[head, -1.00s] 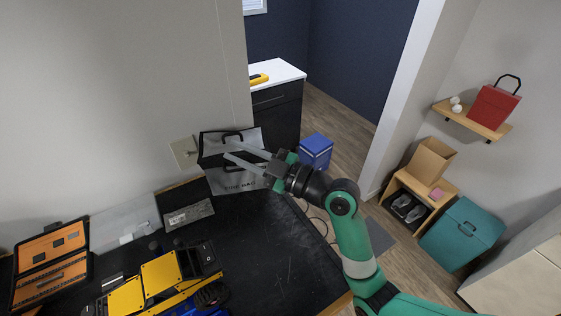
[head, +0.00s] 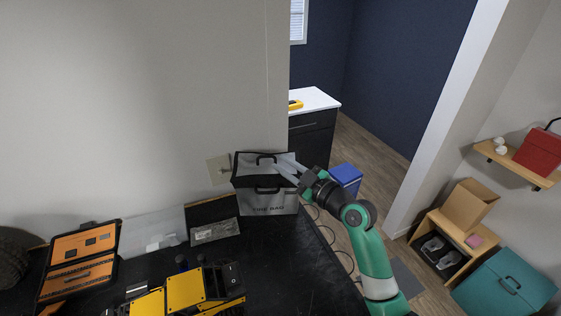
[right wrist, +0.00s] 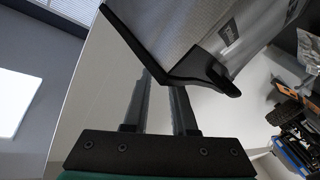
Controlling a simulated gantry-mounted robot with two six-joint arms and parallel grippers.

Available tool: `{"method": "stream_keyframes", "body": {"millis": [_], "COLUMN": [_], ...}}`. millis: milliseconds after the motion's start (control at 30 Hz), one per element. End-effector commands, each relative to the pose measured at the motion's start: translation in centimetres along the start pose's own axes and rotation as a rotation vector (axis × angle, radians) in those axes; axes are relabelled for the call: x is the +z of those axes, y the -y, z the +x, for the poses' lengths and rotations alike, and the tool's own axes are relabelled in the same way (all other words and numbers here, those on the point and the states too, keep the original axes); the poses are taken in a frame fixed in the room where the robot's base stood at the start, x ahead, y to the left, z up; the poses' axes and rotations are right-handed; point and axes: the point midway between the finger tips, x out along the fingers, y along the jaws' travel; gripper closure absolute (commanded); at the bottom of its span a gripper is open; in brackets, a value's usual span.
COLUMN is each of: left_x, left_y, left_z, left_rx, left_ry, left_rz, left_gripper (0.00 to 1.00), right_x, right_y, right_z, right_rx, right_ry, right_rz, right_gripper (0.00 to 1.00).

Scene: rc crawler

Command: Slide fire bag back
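The fire bag (head: 268,203), grey with black trim, black handles and lettering on its front, stands upright at the back right of the black workbench, close to the wall. In the right wrist view the bag (right wrist: 185,30) fills the top, its black edge crossing in front of my fingers. My right gripper (head: 280,164) is at the upper right side of the bag, fingers pointing left across its top. A gap shows between the two fingers in the right wrist view (right wrist: 162,100); the fingertips are hidden there, so contact is unclear. My left gripper is out of view.
On the bench (head: 275,265) are a yellow-black crawler (head: 185,290), an orange-lined open case (head: 80,260) and a small grey packet (head: 215,231). A wall outlet (head: 219,170) is left of the bag. The bench's right edge is close to the bag. Bare bench lies in front of it.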

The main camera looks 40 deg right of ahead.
Motion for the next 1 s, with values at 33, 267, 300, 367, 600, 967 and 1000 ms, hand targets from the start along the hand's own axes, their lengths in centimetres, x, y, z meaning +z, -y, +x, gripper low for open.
{"method": "stream_keyframes", "body": {"millis": [33,267,300,367,600,967,1000], "left_x": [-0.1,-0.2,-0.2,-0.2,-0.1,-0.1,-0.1], "left_y": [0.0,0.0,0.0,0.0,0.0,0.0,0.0], "left_z": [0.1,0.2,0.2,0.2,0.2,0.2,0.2], "left_rx": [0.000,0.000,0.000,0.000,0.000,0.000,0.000], "left_ry": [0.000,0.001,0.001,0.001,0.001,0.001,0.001], "left_rz": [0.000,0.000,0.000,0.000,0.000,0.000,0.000], "left_gripper": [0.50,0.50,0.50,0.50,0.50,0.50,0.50], "right_x": [-0.1,0.0,0.0,0.0,0.0,0.1,0.1], "right_y": [-0.1,0.0,0.0,0.0,0.0,0.0,0.0], "right_z": [0.7,2.2,2.2,2.2,2.2,2.2,2.2], "right_rx": [-0.001,0.001,0.001,0.002,0.001,0.002,0.002], "right_ry": [0.000,0.000,0.000,0.000,0.000,0.000,0.001], "right_rz": [0.001,0.000,0.000,0.000,0.000,0.000,0.000], "right_gripper": [0.75,0.75,0.75,0.75,0.97,1.00,1.00]}}
